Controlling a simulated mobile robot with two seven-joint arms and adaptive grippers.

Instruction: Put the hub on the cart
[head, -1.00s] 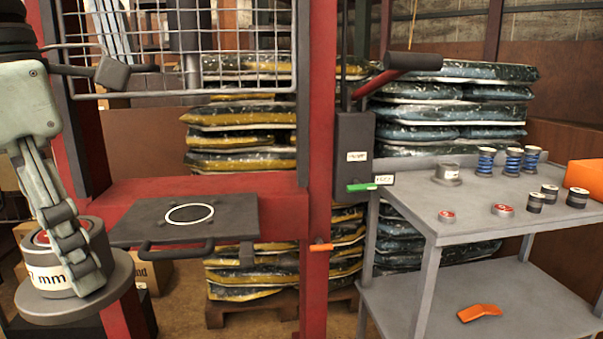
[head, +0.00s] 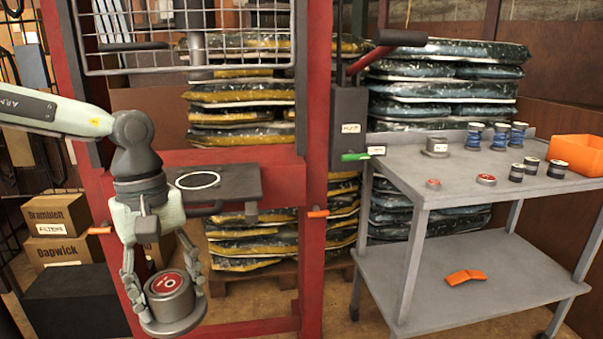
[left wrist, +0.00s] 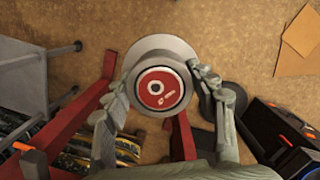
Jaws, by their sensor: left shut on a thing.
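The hub (head: 170,297) is a grey round part with a wide flange at its bottom and a red top disc. My left gripper (head: 165,284) is shut on it, with fingers on both sides, and holds it upright in front of the red press frame. In the left wrist view the hub (left wrist: 163,90) sits between the fingers, with floor beneath it. The cart (head: 415,180) is a grey two-shelf cart at the right, well apart from the hub. My right gripper is not in view.
The cart's top holds several spring parts (head: 500,135), small dark cylinders (head: 557,168), red-topped discs (head: 486,179), a grey part (head: 437,147) and an orange bin (head: 575,154). An orange piece (head: 465,276) lies on its lower shelf. The press's red post (head: 316,150) stands between hub and cart.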

